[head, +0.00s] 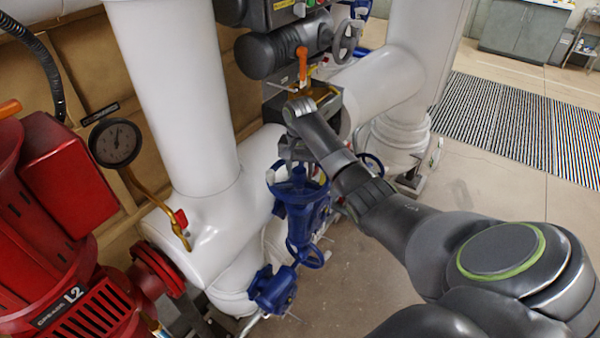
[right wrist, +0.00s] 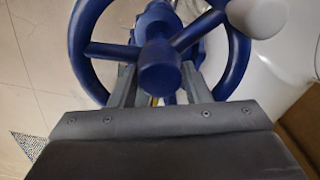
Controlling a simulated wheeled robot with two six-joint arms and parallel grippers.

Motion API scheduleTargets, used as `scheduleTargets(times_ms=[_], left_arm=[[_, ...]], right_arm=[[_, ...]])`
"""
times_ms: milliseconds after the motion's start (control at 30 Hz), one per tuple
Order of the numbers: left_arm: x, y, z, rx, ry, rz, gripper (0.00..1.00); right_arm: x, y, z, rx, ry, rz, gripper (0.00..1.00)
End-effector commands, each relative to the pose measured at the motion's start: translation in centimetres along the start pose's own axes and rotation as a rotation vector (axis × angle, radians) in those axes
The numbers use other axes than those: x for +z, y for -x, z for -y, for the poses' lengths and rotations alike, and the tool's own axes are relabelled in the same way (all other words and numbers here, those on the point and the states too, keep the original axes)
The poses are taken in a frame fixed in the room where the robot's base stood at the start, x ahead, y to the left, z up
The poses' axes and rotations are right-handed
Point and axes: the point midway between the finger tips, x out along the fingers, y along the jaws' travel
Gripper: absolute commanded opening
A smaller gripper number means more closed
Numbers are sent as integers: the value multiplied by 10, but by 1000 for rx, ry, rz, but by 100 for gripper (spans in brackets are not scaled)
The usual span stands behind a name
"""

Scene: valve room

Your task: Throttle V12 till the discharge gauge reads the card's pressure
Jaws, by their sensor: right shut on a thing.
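No pressure card is recognisable. My left gripper is out of view.
A red pump (head: 60,230) marked L2 stands at left. A second blue valve (head: 272,288) sits lower, near the floor. An orange lever (head: 302,64) and a grey handwheel (head: 345,42) lie behind my wrist. Open floor and a striped mat (head: 520,130) are at right.

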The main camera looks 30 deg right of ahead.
Motion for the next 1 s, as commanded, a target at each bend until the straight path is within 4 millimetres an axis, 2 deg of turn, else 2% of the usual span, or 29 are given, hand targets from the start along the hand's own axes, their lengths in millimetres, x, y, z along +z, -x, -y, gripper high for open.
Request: scheduleTargets(times_ms=[33,167,633,1000], left_arm=[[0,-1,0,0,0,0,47],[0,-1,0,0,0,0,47],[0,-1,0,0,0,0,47],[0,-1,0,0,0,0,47]], right_arm=[[10,-13,-2,11,-9,37,18],[10,-13,-2,12,-88,36,18],[10,-13,-2,21,-616,32,18],[10,-13,-2,22,-795,30,18]])
